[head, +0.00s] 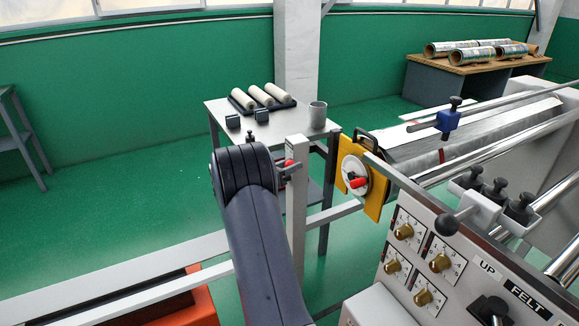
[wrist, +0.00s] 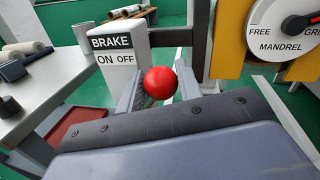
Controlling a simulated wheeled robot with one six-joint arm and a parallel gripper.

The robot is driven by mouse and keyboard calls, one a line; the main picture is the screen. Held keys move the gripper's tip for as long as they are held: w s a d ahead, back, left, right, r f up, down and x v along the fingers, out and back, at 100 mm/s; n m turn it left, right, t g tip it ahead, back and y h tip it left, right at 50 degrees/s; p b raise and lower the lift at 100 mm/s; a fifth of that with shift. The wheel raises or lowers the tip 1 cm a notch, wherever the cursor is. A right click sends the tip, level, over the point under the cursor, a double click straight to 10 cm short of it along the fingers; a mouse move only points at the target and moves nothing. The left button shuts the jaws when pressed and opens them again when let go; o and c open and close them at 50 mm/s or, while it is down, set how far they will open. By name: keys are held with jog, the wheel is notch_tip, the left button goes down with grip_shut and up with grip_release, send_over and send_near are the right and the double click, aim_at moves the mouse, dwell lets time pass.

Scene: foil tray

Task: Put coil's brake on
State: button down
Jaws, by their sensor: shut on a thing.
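The brake post (wrist: 122,40) is a white upright labelled BRAKE, with ON at left and OFF at right. Its lever ends in a red ball knob (wrist: 160,82), which sits to the right of the OFF label. My gripper (wrist: 158,72) is shut on the knob, one finger on each side; the lever's stem is mostly hidden. In the head view the same post (head: 297,205) stands just beyond my arm, and my gripper (head: 284,168) is at its upper part. The silvery foil coil (head: 430,160) lies behind the yellow plate at right.
A mandrel dial (head: 354,175) with a red handle, marked FREE, is close to the right of the post. A grey table (head: 275,125) with rollers and a cup stands behind. The control panel (head: 425,265) fills the lower right. Green floor is open at left.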

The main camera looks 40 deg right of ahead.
jog(key=w+r+n+p, duration=0.1)
jog(key=p, duration=0.2)
jog(key=shift+d+r, duration=0.1)
jog(key=shift+d, duration=0.1)
jog(key=shift+w+d+r+n+y+p, duration=0.15)
jog(key=shift+w+n+y+p, duration=0.3)
jog(key=shift+n+p, duration=0.4)
jog(key=shift+w+p, duration=0.3)
jog(key=shift+p, duration=0.1)
jog(key=shift+f, duration=0.2)
jog(key=c, duration=1)
grip_release()
jog(key=shift+r, duration=0.1)
jog(key=shift+c, duration=0.2)
jog(key=w+a+b, duration=0.1)
jog(key=a, duration=0.9)
jog(key=shift+w+a+r, duration=0.15)
jog(key=shift+a+r, duration=0.15)
